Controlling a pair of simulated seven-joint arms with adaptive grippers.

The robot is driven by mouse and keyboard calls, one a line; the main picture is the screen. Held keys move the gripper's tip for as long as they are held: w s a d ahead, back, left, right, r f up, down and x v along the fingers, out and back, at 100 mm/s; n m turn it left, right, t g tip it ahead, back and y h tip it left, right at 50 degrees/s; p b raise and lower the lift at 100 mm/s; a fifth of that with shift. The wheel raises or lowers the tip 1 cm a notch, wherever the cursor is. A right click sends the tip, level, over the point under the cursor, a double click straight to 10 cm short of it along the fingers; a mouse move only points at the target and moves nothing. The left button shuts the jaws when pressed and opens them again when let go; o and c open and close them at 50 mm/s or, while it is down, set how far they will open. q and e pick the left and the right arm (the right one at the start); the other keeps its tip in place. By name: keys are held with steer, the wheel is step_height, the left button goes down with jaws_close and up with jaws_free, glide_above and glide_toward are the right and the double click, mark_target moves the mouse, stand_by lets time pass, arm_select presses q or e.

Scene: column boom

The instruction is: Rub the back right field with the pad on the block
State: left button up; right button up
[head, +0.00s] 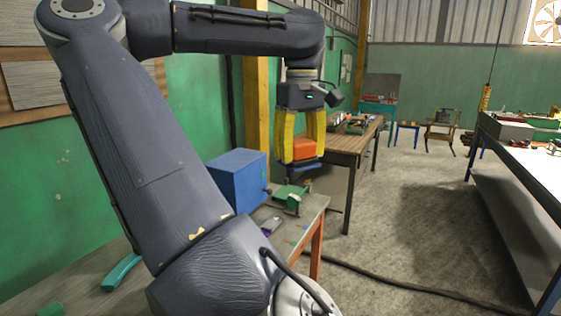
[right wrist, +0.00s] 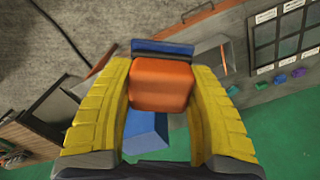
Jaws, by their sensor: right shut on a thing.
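My right gripper (head: 302,156) has its yellow fingers shut on the sides of an orange block (head: 305,146). A dark blue pad (head: 306,170) is on the block's underside. The held block is in the air above the workbench's far end. In the right wrist view the block (right wrist: 160,85) sits between the fingers, with the blue pad (right wrist: 163,47) beyond it. A board (right wrist: 285,38) with several dark rectangular fields and white labels shows at the upper right of that view, apart from the pad. I cannot tell which is the back right field. My left gripper is not in view.
A blue box (head: 238,180) and a green vise-like tool (head: 290,196) stand on the workbench (head: 62,274) near the held block. My arm hides much of this bench. A wooden table (head: 348,142) stands behind, and a long table (head: 540,165) at right. Open floor lies between them.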

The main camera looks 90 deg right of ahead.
steer(key=w+d+n, duration=0.2)
steer(key=w+n, duration=0.3)
steer(key=w, duration=1.2)
steer(key=w+a+f+n, duration=0.1)
steer(key=w+f+n, duration=0.2)
steer(key=w, duration=0.5)
steer(key=w+a+f+n, duration=0.2)
steer(key=w+f+n, duration=0.1)
steer(key=w, duration=0.5)
steer(key=w+a+f+n, duration=0.3)
steer(key=w+a+f, duration=0.1)
steer(key=w+f, duration=0.25)
steer(key=w+a+f+n, duration=0.3)
steer(key=w+a+f, duration=0.1)
steer(key=w+f, duration=0.25)
steer(key=w+a+f+n, duration=0.4)
steer(key=a+f, duration=0.3)
steer(key=f, duration=0.2)
steer(key=w+a+f+n, duration=0.35)
steer(key=a+f, duration=0.25)
steer(key=f, duration=0.2)
steer(key=shift+a+f, duration=0.2)
steer(key=shift+f, duration=3.95)
steer(key=shift+f, duration=0.75)
